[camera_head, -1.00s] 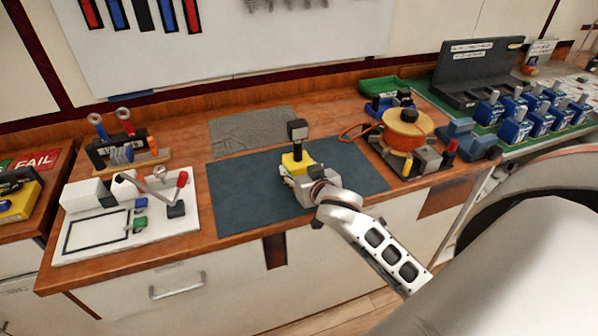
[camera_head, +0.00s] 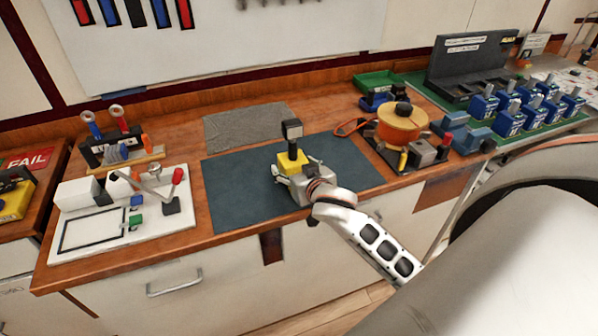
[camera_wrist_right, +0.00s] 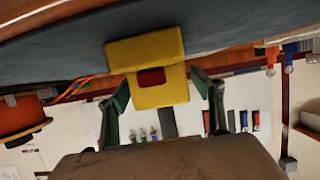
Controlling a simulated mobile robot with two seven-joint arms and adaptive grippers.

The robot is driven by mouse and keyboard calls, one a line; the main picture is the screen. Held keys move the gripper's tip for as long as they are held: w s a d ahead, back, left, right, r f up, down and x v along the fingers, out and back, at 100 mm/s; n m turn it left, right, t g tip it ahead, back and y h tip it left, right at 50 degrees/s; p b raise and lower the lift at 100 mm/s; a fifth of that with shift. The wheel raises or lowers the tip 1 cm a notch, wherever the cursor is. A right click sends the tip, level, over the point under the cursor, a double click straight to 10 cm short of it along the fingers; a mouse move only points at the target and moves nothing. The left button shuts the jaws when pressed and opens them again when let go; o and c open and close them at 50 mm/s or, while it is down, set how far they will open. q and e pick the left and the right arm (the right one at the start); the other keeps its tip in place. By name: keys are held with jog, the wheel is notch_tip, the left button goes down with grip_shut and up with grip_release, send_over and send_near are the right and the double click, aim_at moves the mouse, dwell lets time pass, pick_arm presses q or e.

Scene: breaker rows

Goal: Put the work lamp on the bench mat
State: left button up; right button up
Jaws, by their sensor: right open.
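The work lamp (camera_head: 292,160) has a yellow base, a short dark post and a square dark head. It stands upright on the dark blue-grey bench mat (camera_head: 235,190), near the mat's middle. My right gripper (camera_head: 296,175) is low over the mat at the lamp's near side, its fingers spread. In the right wrist view the lamp's yellow base (camera_wrist_right: 160,62), with a red patch, sits between the open fingers of the right gripper (camera_wrist_right: 160,88), with gaps at both sides. My left gripper is not in view.
Left of the mat is a white board (camera_head: 170,232) with a red-handled lever. To the right stands an orange spool (camera_head: 400,125) on a dark base. A grey cloth (camera_head: 245,126) lies behind the mat. Blue breakers (camera_head: 510,118) stand far right. The mat's left part is clear.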

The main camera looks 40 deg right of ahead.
jog(key=v, duration=1.2)
jog(key=s+d+f+n+g+h, duration=0.15)
jog(key=s+f+n+g, duration=0.45)
jog(key=s+f+n, duration=0.7)
jog(key=a+f+m+t+y, duration=0.3)
jog(key=a+f+m+y, duration=0.3)
jog(key=a+f, duration=0.7)
notch_tip(320, 180, down, 2)
jog(key=shift+s+a+f+y, duration=0.1)
jog(key=shift+s+a+y, duration=0.25)
jog(key=shift+s+a, duration=0.1)
